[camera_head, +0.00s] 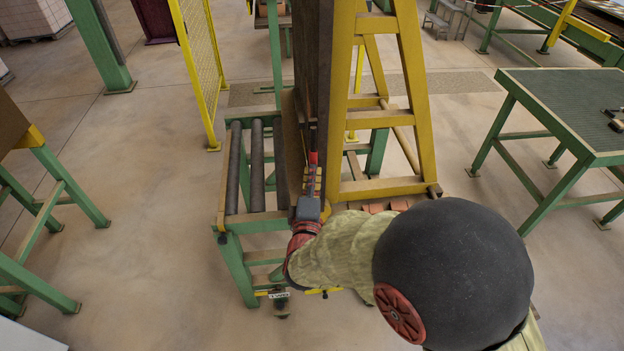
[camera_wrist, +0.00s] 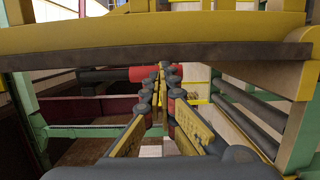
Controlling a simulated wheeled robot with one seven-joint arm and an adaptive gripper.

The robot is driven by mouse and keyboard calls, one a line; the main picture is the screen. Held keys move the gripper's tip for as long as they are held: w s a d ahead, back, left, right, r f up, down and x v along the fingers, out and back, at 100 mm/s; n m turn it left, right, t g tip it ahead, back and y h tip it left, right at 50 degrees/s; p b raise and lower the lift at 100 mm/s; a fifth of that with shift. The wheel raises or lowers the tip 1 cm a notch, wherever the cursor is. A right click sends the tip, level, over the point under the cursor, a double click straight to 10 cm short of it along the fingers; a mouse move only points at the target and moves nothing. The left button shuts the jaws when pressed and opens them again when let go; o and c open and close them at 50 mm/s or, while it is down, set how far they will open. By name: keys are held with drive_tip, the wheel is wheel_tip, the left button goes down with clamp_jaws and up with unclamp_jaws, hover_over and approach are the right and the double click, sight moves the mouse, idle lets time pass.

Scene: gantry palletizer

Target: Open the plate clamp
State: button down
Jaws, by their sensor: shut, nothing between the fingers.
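The plate clamp cannot be made out with certainty. A red bar with dark ends (camera_wrist: 142,73), which may be its handle, lies across the wrist view just beyond my fingertips. A narrow red piece (camera_head: 313,158) also shows in the head view, against the tall dark upright slab. My gripper (camera_wrist: 165,68) is shut and empty, its yellow-sided fingers together at the tips. In the head view my gripper (camera_head: 311,180) points away beside the slab, between rollers and yellow frame. Whether the tips touch the red bar cannot be told. My arm hides what lies below it.
A yellow A-shaped frame (camera_head: 414,95) stands close on the right. Dark rollers (camera_head: 257,165) on a green stand (camera_head: 236,262) lie to the left. A yellow beam (camera_wrist: 160,37) crosses close above in the wrist view.

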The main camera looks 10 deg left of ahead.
drive_tip(key=shift+f, duration=0.1)
drive_tip(key=w+t+b, duration=0.1)
drive_tip(key=b, duration=0.1)
drive_tip(key=w+t+b, duration=0.1)
drive_tip(key=b, duration=0.2)
drive_tip(key=w+a+f+b, duration=0.1)
drive_tip(key=b, duration=0.2)
drive_tip(key=shift+m+t, duration=0.3)
drive_tip(key=shift+t, duration=0.1)
drive_tip(key=shift+r, duration=0.1)
